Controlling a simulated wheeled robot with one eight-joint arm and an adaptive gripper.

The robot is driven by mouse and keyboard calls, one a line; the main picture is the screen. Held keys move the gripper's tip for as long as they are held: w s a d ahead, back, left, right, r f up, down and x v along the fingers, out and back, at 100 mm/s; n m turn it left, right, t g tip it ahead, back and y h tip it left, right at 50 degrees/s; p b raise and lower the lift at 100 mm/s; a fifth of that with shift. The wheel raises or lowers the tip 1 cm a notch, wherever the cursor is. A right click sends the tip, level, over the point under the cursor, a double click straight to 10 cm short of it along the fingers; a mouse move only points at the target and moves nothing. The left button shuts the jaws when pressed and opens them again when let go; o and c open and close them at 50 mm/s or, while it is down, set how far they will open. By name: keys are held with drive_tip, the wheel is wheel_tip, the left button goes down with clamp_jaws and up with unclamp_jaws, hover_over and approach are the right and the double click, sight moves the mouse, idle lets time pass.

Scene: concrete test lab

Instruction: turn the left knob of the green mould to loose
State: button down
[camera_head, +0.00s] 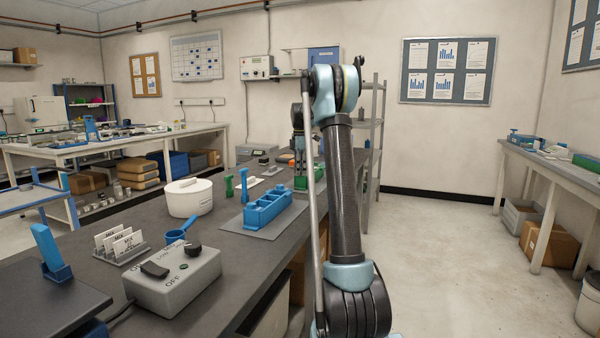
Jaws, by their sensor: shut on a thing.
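The green mould (301,184) sits far down the dark bench, just left of my arm's dark link, which covers its right side. Only a small green part shows. My gripper (299,168) points down over the mould's left part, small and far away. It is shut on the left knob, but fingers and knob blend together here. I cannot make out the knob's angle or any loose mark.
A blue mould (268,208) on a grey mat stands nearer. A white round pot (189,198), a blue scoop (180,232), white cards (119,242) and a grey switch box (172,280) fill the near bench. The floor (450,260) at right is clear.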

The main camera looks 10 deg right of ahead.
drive_tip(key=shift+n, duration=0.5)
drive_tip(key=c, duration=1.3)
unclamp_jaws()
wheel_tip(320, 180, up, 12)
drive_tip(key=shift+w+f, duration=0.1)
